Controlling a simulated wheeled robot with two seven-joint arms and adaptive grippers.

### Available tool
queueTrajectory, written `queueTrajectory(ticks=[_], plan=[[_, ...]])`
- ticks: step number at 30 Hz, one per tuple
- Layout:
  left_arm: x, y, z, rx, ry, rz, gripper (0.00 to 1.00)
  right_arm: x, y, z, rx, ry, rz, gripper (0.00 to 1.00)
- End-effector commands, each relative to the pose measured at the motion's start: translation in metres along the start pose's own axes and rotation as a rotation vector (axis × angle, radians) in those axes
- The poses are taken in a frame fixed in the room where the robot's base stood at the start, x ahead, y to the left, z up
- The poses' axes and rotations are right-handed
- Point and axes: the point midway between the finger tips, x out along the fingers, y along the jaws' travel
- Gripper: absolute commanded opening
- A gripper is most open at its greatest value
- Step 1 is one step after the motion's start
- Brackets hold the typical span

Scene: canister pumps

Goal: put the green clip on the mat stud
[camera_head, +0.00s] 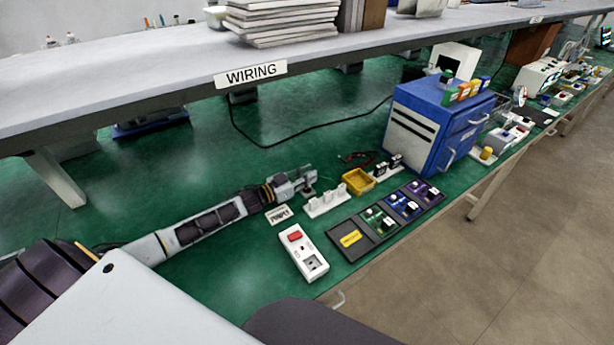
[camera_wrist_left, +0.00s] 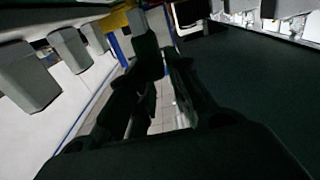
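My left gripper (camera_head: 308,181) is low over the green bench, just behind a white rack (camera_head: 327,202) with several pale upright blocks. In the left wrist view its dark fingers (camera_wrist_left: 164,62) are in deep shadow, and I cannot tell whether they are apart or hold anything. I cannot pick out a green clip for certain. A small green piece (camera_head: 449,97) stands in a coloured row on the blue cabinet. A dark tray or mat (camera_head: 340,229) has green, blue and purple sections with small parts; its stud is too small to make out. My right gripper is not in view.
A yellow bin (camera_head: 357,182) is right of the gripper. The blue cabinet (camera_head: 425,125) stands farther right. A white box with a red switch (camera_head: 302,252) lies near the front edge. A shelf (camera_head: 120,83) overhangs the back.

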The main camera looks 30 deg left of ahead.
Motion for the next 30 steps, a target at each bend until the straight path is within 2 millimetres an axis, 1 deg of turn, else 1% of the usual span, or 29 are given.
queueTrajectory(ticks=[1,3,9,16,21,23,30], plan=[[-0.003,0.004,0.014,-0.013,-0.02,-0.001,0.3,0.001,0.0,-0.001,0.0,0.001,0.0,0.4],[-0.004,0.004,0.015,-0.014,-0.021,-0.001,0.36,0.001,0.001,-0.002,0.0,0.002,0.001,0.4],[-0.004,0.004,0.016,-0.016,-0.023,-0.002,0.36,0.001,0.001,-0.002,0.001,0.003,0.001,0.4],[-0.004,0.004,0.013,-0.016,-0.023,-0.002,0.36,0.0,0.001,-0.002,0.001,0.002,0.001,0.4],[-0.004,0.004,0.001,-0.016,-0.022,-0.002,0.36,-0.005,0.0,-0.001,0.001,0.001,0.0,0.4],[-0.008,0.004,0.003,-0.016,-0.023,-0.002,0.36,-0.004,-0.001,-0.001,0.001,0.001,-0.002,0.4],[-0.024,0.003,0.0,-0.011,-0.018,-0.001,0.36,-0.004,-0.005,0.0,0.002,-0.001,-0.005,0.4]])
